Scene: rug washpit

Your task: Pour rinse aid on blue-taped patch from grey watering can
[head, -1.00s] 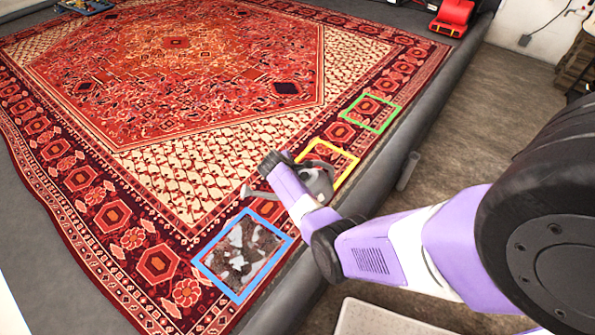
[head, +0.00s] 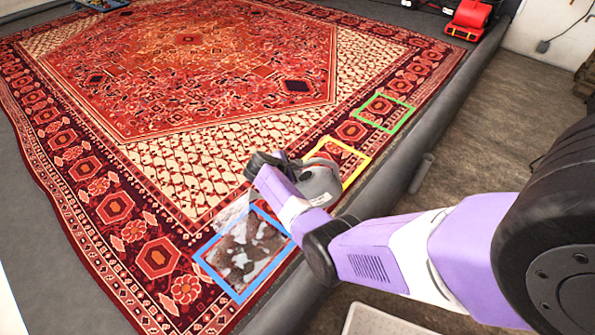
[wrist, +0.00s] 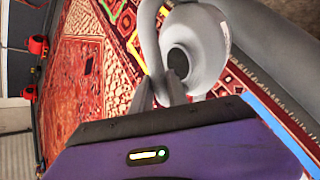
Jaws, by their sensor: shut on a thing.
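The grey watering can (head: 322,184) is held over the rug's right border, between the blue-taped patch and the yellow tape. My gripper (wrist: 158,92) is shut on the can's handle; the can also shows in the wrist view (wrist: 207,50), its round filling hole facing the camera. In the head view my gripper (head: 272,160) partly hides the can, and the spout is hard to make out. A pale translucent streak (head: 233,211), like poured liquid, shows at the upper left edge of the blue-taped patch (head: 243,256). The patch is dark with whitish blotches.
A yellow-taped square (head: 355,173) and a green-taped square (head: 397,122) lie farther along the same border of the rug (head: 180,90). A grey raised edge (head: 400,165) runs along the rug's right side. A red machine (head: 468,18) stands at the far corner.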

